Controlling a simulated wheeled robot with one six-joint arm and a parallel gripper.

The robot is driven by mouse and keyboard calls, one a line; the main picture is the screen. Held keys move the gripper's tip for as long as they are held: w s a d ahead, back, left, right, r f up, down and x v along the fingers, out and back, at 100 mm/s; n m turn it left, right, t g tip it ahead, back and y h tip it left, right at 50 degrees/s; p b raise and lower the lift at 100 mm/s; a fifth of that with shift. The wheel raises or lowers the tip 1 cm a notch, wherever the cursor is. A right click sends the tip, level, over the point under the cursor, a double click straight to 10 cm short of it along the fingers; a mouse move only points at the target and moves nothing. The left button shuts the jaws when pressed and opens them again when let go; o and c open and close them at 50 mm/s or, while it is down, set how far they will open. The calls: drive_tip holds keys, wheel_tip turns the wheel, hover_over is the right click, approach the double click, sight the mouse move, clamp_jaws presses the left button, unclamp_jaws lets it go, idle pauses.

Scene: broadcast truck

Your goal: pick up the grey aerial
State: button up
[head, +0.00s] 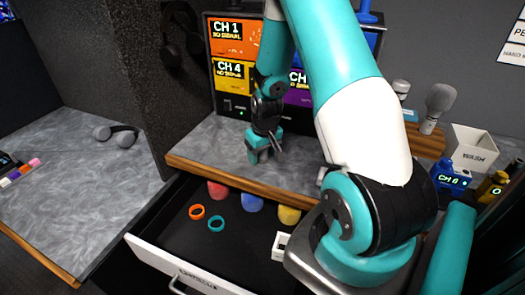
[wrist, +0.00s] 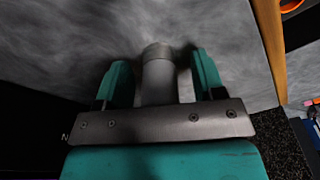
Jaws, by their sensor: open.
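In the wrist view a plain grey cylinder (wrist: 158,82), which looks like the grey aerial, lies between my two teal fingers, its rounded end towards the top of the picture. My gripper (wrist: 158,60) is open, with a gap showing between the cylinder and each finger. Its lower part is hidden behind my gripper's metal plate. In the head view my gripper (head: 260,153) is low over the grey counter in front of the monitors. I cannot make out the aerial clearly there.
Monitors (head: 237,62) stand behind my gripper. Below the counter edge, an open drawer (head: 160,252) holds an orange ring (head: 197,212) and a teal ring (head: 216,223). At right are a microphone (head: 438,102) and a white bin (head: 471,148).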

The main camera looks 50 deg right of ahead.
drive_tip(key=shift+f, duration=0.1)
drive_tip(key=shift+c, duration=0.4)
drive_tip(key=c, duration=0.9)
